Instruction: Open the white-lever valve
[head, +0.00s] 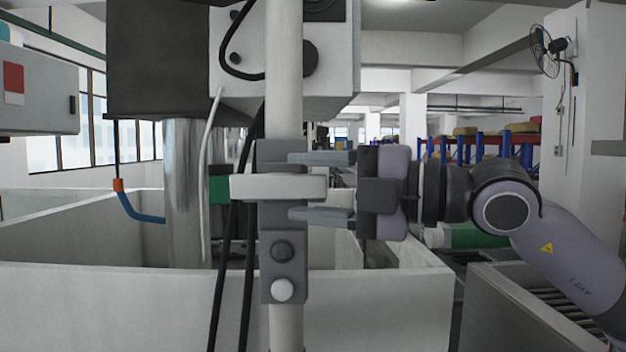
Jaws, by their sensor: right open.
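The white lever (260,187) lies level across a grey valve block (283,238) fixed to a white upright pipe (285,80). The block also carries a dark round knob and a white round knob below the lever. My right gripper (293,187) comes in from the right and is open. One finger is above the lever's right part and the other below it, with a gap on both sides. I cannot tell whether they are at the lever's depth. My left gripper is not in view.
Dark cables (223,270) hang just left of the pipe. A white-walled tank (100,305) spreads behind and below. A white box (335,70) and a shiny metal cylinder (183,200) stand close behind. A grey roller conveyor (520,310) is at the lower right.

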